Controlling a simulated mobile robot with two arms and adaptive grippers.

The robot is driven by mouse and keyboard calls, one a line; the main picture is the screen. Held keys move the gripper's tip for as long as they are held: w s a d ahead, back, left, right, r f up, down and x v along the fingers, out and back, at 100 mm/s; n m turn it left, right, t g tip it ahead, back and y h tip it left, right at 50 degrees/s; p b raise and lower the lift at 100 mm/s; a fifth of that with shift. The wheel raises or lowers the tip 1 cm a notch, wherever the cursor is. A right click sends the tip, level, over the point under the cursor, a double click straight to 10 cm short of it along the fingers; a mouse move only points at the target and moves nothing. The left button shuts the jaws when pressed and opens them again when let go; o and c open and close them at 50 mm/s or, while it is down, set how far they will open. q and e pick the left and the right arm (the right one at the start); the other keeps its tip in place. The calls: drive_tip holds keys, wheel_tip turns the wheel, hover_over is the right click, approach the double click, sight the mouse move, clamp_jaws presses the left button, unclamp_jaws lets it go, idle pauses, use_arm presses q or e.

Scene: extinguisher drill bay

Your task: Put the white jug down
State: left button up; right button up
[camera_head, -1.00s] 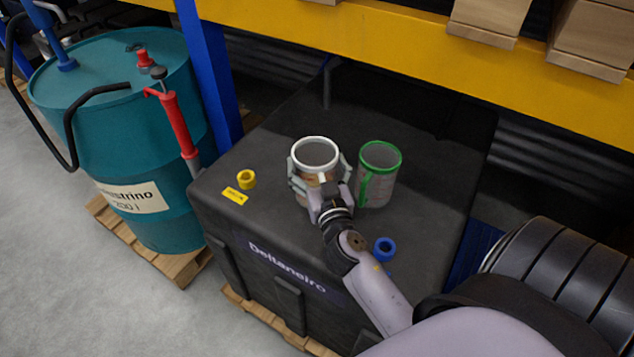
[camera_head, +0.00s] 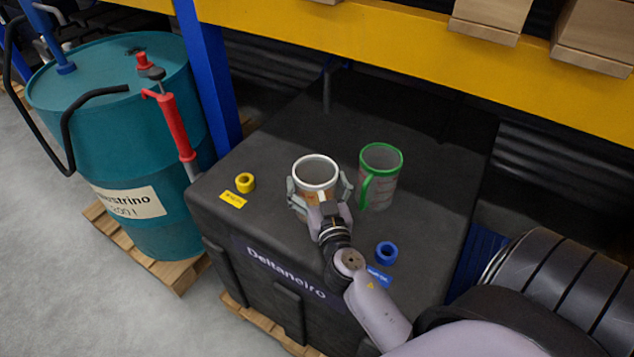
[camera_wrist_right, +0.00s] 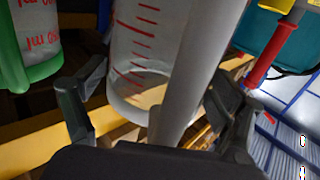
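The white jug (camera_head: 316,171), clear-walled with a white rim and red markings, is upright over the front middle of the black crate top. My right gripper (camera_head: 321,192) has a finger on each side of it and is shut on it. The jug's base is mostly hidden by the gripper, so I cannot tell whether it touches the crate. In the right wrist view, which looks upside down, the jug (camera_wrist_right: 140,60) lies between my fingers (camera_wrist_right: 160,100), its white handle towards me. My left gripper is not in view.
A green-rimmed jug (camera_head: 381,178) stands close to the right. On the black crate top (camera_head: 270,150) are a yellow ring (camera_head: 245,182) at left and a blue ring (camera_head: 386,253) at front right, each by a label. A teal drum (camera_head: 125,120) stands left; a yellow beam (camera_head: 400,50) crosses behind.

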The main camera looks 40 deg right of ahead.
drive_tip(key=shift+o, duration=0.8)
drive_tip(key=shift+r, duration=0.2)
drive_tip(key=shift+s+a+f, duration=0.1)
drive_tip(key=shift+s+f, duration=0.05)
drive_tip(key=shift+s, duration=0.05)
drive_tip(key=b+v, duration=0.6)
drive_tip(key=v, duration=0.5)
drive_tip(key=shift+s+b, duration=0.3)
drive_tip(key=shift+b, duration=0.05)
drive_tip(key=shift+a, duration=0.1)
